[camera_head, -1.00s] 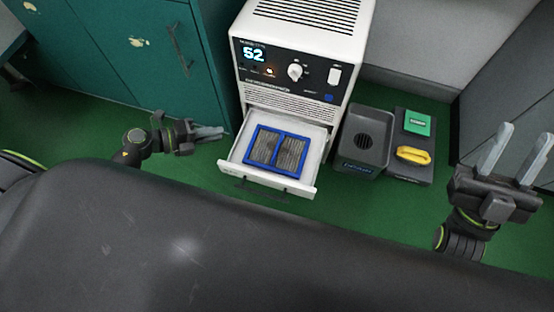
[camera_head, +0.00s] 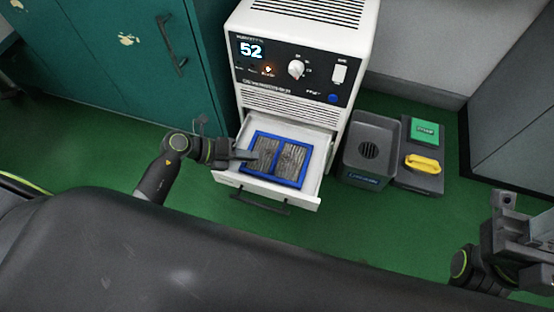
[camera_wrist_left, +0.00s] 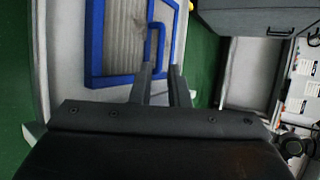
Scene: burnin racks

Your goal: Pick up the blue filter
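The blue filter (camera_head: 277,158) has a blue frame around two grey pleated panels. It lies in the open white drawer (camera_head: 303,198) of the white machine. In the left wrist view the filter (camera_wrist_left: 95,45) shows a raised blue handle near my fingertips. My left gripper (camera_head: 247,156) reaches over the drawer's left side to the filter's left edge. In the wrist view its two fingers (camera_wrist_left: 161,75) stand apart, with the handle just ahead between them; contact cannot be told. My right gripper (camera_head: 522,222) is at the right picture edge, partly cut off, far from the filter.
The white machine (camera_head: 290,112) shows a lit 52. Right of the drawer stand a dark open bin (camera_head: 368,135) and a dark tray (camera_head: 428,181) with a green block (camera_head: 424,130) and a yellow handle-like piece (camera_head: 422,163). Teal cabinets (camera_head: 110,60) stand at left.

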